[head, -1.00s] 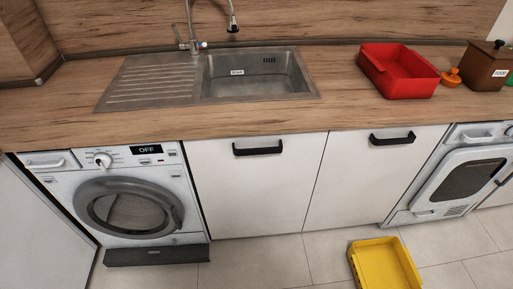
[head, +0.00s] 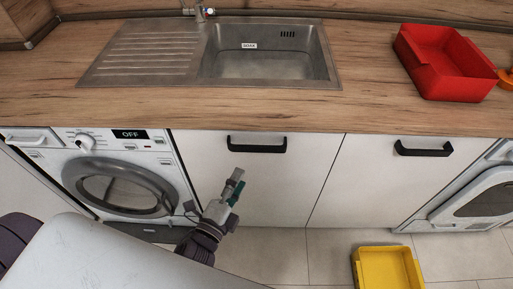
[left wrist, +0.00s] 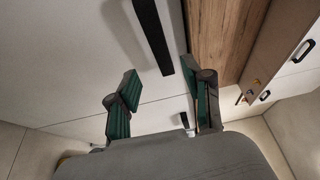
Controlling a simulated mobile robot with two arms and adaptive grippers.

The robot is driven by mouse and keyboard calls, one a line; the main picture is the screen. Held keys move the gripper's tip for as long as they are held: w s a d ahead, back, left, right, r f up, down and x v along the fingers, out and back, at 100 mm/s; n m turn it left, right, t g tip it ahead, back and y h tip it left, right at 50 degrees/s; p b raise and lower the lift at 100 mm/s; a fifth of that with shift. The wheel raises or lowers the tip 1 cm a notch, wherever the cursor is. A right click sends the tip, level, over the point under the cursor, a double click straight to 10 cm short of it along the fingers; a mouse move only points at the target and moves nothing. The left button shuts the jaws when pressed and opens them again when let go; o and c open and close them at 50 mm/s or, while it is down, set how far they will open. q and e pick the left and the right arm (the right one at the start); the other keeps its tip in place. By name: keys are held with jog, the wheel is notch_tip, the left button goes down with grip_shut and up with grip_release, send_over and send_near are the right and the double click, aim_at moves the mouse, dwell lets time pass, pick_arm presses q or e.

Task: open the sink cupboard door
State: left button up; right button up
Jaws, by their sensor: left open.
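The sink cupboard door (head: 270,195) is a white panel below the sink, and it is shut. Its black bar handle (head: 257,145) runs level near its top edge. My left gripper (head: 236,186) is in front of this door, a little below and left of the handle's middle, and apart from it. In the left wrist view the open left gripper (left wrist: 164,98) has its two green-padded fingers spread with nothing between them. The black handle (left wrist: 152,35) shows there beyond the fingertips, between their lines. My right gripper is in neither view.
A washing machine (head: 120,185) stands left of the door. Another white door with a black handle (head: 422,149) is to the right. A yellow bin (head: 387,268) lies on the floor at right. A red bin (head: 447,62) stands on the worktop (head: 380,116).

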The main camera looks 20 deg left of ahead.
aim_at(256, 150)
pick_arm(q)
jog(key=w, duration=0.4)
jog(key=w+d+p, duration=0.1)
jog(key=w, duration=0.7)
jog(key=shift+d, duration=0.2)
grip_shut()
